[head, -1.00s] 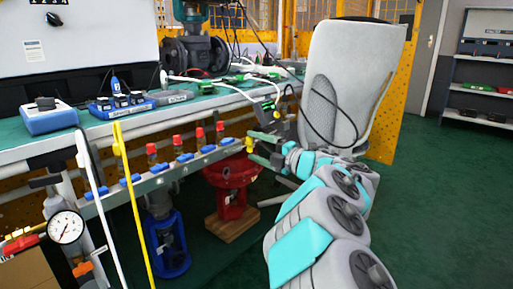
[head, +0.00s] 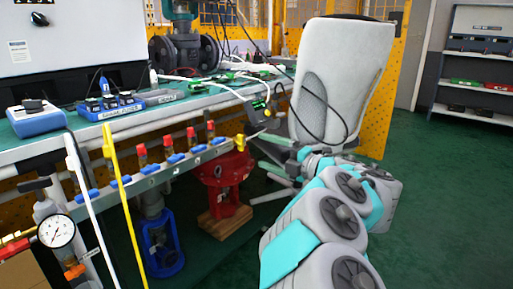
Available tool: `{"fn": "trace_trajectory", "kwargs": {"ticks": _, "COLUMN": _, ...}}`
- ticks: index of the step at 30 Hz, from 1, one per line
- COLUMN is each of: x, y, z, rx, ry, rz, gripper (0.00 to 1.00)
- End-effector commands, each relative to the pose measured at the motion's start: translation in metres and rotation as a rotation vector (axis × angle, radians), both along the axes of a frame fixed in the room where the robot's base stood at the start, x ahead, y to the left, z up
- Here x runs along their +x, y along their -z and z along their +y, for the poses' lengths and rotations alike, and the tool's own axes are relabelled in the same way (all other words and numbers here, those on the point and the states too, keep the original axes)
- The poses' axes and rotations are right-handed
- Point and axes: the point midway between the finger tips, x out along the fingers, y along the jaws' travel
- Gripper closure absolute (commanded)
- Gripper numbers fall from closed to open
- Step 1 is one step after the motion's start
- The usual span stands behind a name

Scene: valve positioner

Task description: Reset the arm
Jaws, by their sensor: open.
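My arm (head: 325,215) reaches in from the bottom right, in teal and grey segments. My gripper (head: 268,150) is at its far end, with its greenish fingers spread apart and nothing visible between them. It is in front of the office chair and right of the manifold rail's end. The yellow fitting (head: 240,142) at that end of the rail is to the left of the fingers, apart from them.
The green-topped workbench (head: 150,122) fills the left. Under its front edge runs the rail (head: 160,178) with blue valves. A grey chair (head: 345,75) stands behind my gripper. A red valve body (head: 224,185) sits below. Green floor (head: 440,210) is clear at right.

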Motion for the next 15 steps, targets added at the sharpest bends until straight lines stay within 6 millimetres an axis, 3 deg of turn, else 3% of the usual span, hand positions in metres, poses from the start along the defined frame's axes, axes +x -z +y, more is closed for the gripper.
{"fn": "trace_trajectory", "kwargs": {"ticks": 11, "x": -0.003, "y": -0.001, "z": -0.006, "rx": 0.001, "ry": 0.005, "rz": 0.001, "gripper": 0.07}}
{"fn": "trace_trajectory", "kwargs": {"ticks": 15, "x": 0.007, "y": -0.019, "z": -0.019, "rx": 0.028, "ry": 0.088, "rz": -0.003, "gripper": 0.07}}
